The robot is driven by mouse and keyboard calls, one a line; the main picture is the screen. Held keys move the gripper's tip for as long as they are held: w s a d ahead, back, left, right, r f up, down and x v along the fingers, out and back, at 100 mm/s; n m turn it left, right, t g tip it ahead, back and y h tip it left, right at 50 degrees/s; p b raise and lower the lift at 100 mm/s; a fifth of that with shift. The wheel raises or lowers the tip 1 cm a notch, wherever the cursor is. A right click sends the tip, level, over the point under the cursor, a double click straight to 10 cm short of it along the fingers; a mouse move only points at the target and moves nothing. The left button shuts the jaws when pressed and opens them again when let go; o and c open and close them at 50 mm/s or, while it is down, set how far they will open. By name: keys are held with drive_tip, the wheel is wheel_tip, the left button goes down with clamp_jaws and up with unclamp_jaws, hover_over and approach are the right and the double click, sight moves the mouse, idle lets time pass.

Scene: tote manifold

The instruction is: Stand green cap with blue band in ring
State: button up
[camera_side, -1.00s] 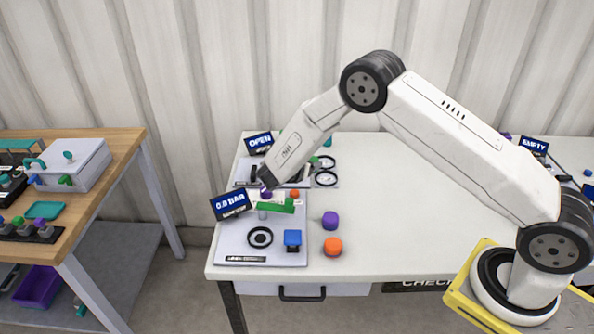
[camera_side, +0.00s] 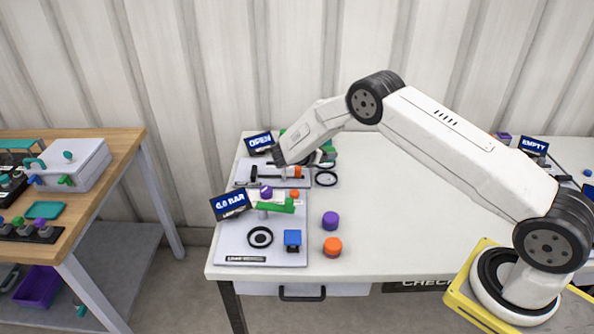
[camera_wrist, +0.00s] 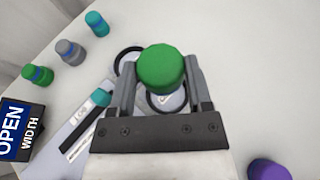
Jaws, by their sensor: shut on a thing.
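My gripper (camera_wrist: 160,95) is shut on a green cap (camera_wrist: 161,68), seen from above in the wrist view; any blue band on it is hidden. In the side view one ring (camera_side: 326,179) shows clearly, and the arm partly covers the other. The held cap appears above or near the rings; its height is hard to tell.
The front plate holds a green-handled valve (camera_side: 275,207). Purple (camera_side: 330,220) and orange (camera_side: 333,247) caps stand to its right.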

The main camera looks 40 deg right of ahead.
drive_tip(key=shift+f, duration=3.8)
drive_tip(key=o, duration=1.3)
drive_tip(key=shift+a, duration=0.15)
drive_tip(key=shift+v, duration=3.75)
